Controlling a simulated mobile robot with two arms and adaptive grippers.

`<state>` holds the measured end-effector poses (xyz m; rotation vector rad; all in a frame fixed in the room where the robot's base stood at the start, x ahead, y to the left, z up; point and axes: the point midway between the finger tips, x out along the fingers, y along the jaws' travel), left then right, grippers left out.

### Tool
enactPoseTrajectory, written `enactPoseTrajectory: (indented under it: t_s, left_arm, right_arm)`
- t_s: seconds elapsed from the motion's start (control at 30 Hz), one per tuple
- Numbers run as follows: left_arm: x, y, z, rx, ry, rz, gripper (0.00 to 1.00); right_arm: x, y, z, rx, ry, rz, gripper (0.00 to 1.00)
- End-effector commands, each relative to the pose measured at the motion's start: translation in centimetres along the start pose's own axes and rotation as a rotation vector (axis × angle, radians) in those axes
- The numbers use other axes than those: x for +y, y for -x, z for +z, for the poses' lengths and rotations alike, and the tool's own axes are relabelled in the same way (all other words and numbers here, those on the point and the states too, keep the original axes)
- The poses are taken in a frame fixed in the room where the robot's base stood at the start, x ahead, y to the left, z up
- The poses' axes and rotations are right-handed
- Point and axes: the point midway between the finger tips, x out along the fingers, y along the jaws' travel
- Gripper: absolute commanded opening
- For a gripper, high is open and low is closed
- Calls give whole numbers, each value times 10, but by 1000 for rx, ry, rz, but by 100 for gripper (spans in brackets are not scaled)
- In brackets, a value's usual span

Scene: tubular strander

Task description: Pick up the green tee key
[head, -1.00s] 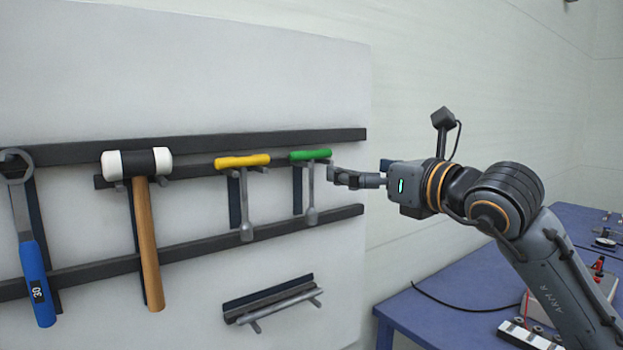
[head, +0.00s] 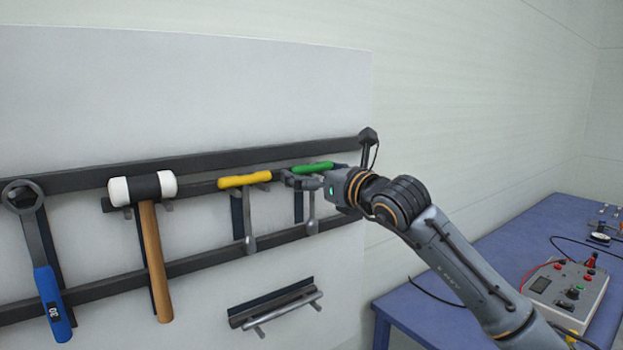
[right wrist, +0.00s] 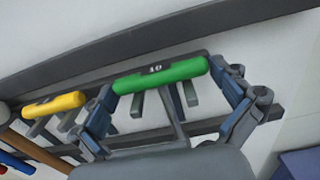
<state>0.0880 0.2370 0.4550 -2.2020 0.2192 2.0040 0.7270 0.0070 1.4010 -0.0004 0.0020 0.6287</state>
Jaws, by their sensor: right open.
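The green tee key (head: 312,168) hangs on the wall rack, its green handle across the top and its grey shaft pointing down. In the right wrist view its green handle (right wrist: 160,76), with a small white marking near it, lies between the spread fingers. My right gripper (head: 290,181) is open at the tee key, just below the handle in the head view. In the right wrist view the right gripper's fingers (right wrist: 168,100) stand either side of the shaft, not closed on it. Part of the shaft is hidden by my gripper. My left gripper is not in view.
A yellow tee key (head: 244,181) hangs close to the left. A mallet (head: 150,235) and a blue-handled wrench (head: 45,270) hang farther left. A grey bar on a holder (head: 285,310) is below. A blue table (head: 560,215) with a control box (head: 568,290) stands at the right.

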Motion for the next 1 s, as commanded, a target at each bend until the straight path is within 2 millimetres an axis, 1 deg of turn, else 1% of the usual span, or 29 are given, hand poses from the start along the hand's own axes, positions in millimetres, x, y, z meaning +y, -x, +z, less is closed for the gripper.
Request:
enactPoseTrajectory:
  t_s: [0.23,0.27,0.3,0.37,0.4,0.47,0.8,0.87,1.0]
  left_arm:
    - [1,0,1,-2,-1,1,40]
    - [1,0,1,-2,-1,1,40]
    - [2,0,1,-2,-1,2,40]
    - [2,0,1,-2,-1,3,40]
    - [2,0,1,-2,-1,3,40]
    - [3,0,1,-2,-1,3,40]
    - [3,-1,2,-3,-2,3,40]
    - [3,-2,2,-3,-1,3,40]
    - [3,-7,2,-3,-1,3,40]
  right_arm:
    - [0,-2,-1,-1,1,0,100]
    - [0,-2,0,-1,1,0,94]
    - [0,-2,0,-1,1,0,86]
    - [0,-2,0,-1,1,0,74]
    - [0,-2,0,-1,1,0,65]
    - [0,-2,0,-1,1,0,53]
    - [0,-1,3,-3,1,0,53]
    - [0,-1,6,-4,2,-1,53]
    - [0,-1,22,-7,2,-1,53]
